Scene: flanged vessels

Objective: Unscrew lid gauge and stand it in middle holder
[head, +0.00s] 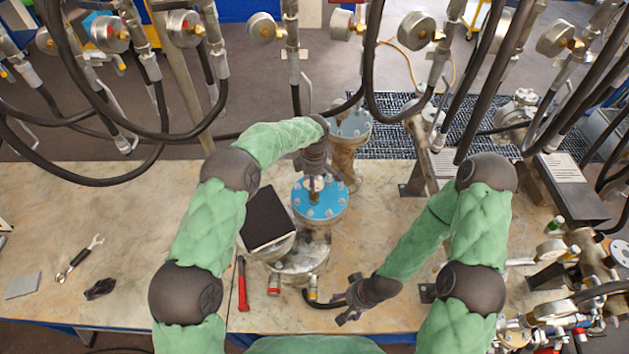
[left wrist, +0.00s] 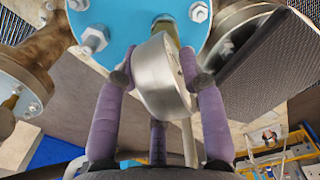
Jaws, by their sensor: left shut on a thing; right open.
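The vessel's blue bolted lid (head: 320,200) is in the middle of the bench in the head view, and the lid also shows in the left wrist view (left wrist: 118,22). The silver round lid gauge (left wrist: 160,78) stands over the lid on a brass-coloured stem. My left gripper (head: 314,172) reaches down from above. In the left wrist view its purple fingers (left wrist: 158,72) are shut on the gauge from both sides. Whether the gauge's thread is still in the lid cannot be told. My right gripper (head: 352,306) is open and empty, low and right of the vessel. I cannot make out the middle holder.
A dark flat pad (head: 267,218) lies left of the lid. A red-handled tool (head: 242,285) and a wrench (head: 80,257) lie on the bench (head: 140,215). Hoses and hanging gauges (head: 185,28) crowd the back. Valves and fittings (head: 570,290) fill the right side.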

